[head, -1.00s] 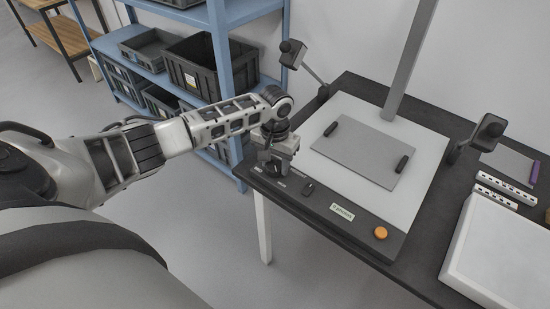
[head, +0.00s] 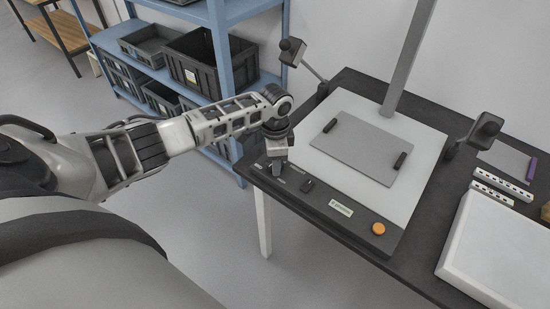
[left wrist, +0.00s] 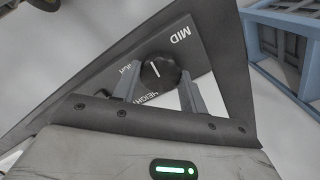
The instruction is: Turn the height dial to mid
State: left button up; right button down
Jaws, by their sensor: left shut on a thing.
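The height dial (left wrist: 161,68) is a round black knob with a white pointer line, on a dark panel in the left wrist view. The pointer lies between the word MID (left wrist: 180,34) at upper right and a partly hidden word at left. The word HEIGHT, partly covered, is printed below the dial. My left gripper (left wrist: 160,82) is shut on the dial, one finger on each side. In the head view my left gripper (head: 273,163) is at the panel's left corner and the dial is mostly hidden under it. My right gripper is not in view.
The copy stand (head: 420,170) has a grey plate (head: 360,150), two lamps (head: 291,51) and an orange button (head: 378,228). A white tray (head: 500,250) is at right; a blue shelf with bins stands behind my arm.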

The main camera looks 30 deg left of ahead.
pick_arm(q)
jog(key=m, duration=0.5)
jog(key=shift+w+r+m, duration=0.1)
jog(key=shift+m, duration=0.2)
jog(key=m, duration=0.4)
jog(key=shift+m, duration=0.4)
jog(key=o, duration=1)
jog(key=shift+c, duration=0.2)
notch_tip(320, 180, up, 16)
jog(key=shift+b, duration=0.4)
